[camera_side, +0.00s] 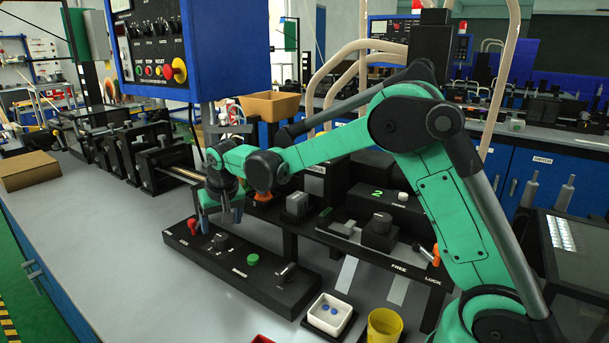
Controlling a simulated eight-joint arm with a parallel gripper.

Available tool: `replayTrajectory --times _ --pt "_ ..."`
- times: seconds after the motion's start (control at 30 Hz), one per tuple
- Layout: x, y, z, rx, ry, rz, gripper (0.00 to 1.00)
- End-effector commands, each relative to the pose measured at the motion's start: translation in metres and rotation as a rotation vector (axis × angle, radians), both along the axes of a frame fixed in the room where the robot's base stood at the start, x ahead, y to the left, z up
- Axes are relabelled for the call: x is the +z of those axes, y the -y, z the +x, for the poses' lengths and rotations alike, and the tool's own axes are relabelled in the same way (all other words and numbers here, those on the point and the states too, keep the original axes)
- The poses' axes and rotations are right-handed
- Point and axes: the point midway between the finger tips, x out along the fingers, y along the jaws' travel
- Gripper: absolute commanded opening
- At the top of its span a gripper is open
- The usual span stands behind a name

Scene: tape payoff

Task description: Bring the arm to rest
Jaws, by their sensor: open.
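My green and black arm reaches from the lower right across to the left. My gripper (222,217) points down over the left end of a black control panel (240,258) on the bench. Its two fingers are apart, and I see nothing held between them. A red knob (192,225) stands on the panel close to the left finger. Whether the fingers touch the panel, I cannot tell from this angle.
The panel also carries a green button (253,260) and black knobs. A white tray (328,314) with blue pieces and a yellow cup (384,327) stand at the front. A black fixture (400,210) lies behind.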

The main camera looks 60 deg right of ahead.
Motion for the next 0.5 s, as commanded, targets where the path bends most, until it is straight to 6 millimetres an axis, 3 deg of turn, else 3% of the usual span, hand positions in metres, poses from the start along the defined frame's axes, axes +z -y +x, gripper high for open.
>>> replayTrajectory --times 0.37,0.5 --pt "0.004 -0.001 -0.002 0.001 0.001 0.000 0.73" --pt "0.018 -0.004 -0.014 0.030 0.014 0.000 0.73"
